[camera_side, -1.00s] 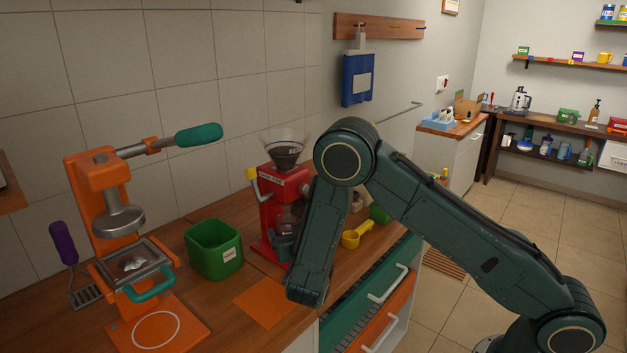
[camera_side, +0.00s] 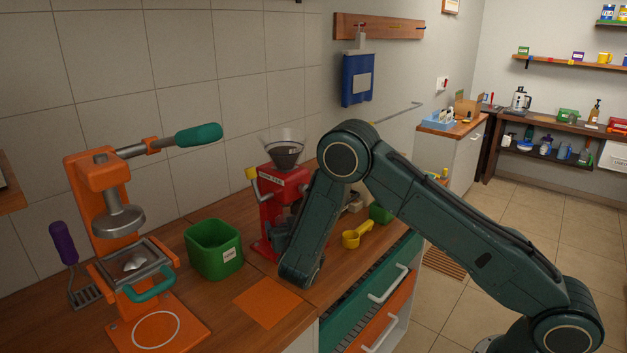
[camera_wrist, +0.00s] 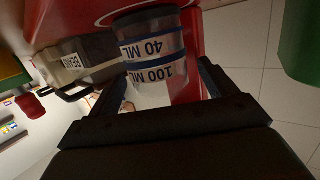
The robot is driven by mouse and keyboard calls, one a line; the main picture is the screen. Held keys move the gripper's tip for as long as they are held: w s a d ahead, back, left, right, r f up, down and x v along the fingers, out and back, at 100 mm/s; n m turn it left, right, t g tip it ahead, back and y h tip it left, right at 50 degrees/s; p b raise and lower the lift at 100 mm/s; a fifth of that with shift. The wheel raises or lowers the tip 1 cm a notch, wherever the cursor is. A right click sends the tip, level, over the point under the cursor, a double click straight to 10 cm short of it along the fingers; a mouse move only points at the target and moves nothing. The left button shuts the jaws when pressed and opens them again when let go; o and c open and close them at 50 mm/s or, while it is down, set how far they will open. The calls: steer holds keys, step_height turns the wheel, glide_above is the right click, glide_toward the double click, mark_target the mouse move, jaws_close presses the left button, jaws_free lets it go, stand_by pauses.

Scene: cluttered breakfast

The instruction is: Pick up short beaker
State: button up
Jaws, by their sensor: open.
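The short beaker (camera_wrist: 150,45) is clear, with upside-down "40 ML" and "100 ML" markings in the wrist view. It stands against the red grinder (camera_wrist: 208,25), and in the side view it shows as a small grey shape (camera_side: 280,236) at the grinder's front, partly behind my arm. My gripper (camera_wrist: 166,80) is open in the wrist view, its two dark fingers reaching toward the beaker, one toward each side. I cannot tell if either finger touches it. In the side view my arm hides the fingers.
A green bin (camera_side: 214,250) stands left of the grinder, and an orange mat (camera_side: 267,303) lies in front. A yellow scoop (camera_side: 356,235) and a green container (camera_side: 380,214) are to the right. An orange press (camera_side: 115,215) stands far left. A grey labelled box (camera_wrist: 75,62) is beside the beaker.

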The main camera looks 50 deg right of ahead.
steer(key=shift+c, duration=0.4)
steer(key=c, duration=1.1)
steer(key=shift+r, duration=0.2)
steer(key=shift+r, duration=0.5)
steer(key=f+v, duration=0.1)
steer(key=v, duration=0.5)
steer(key=f+v, duration=0.1)
steer(key=v, duration=0.4)
steer(key=f+v, duration=0.1)
steer(key=v, duration=0.5)
steer(key=shift+s+a+f, duration=0.15)
steer(key=shift+s+a, duration=0.2)
steer(key=shift+s, duration=0.25)
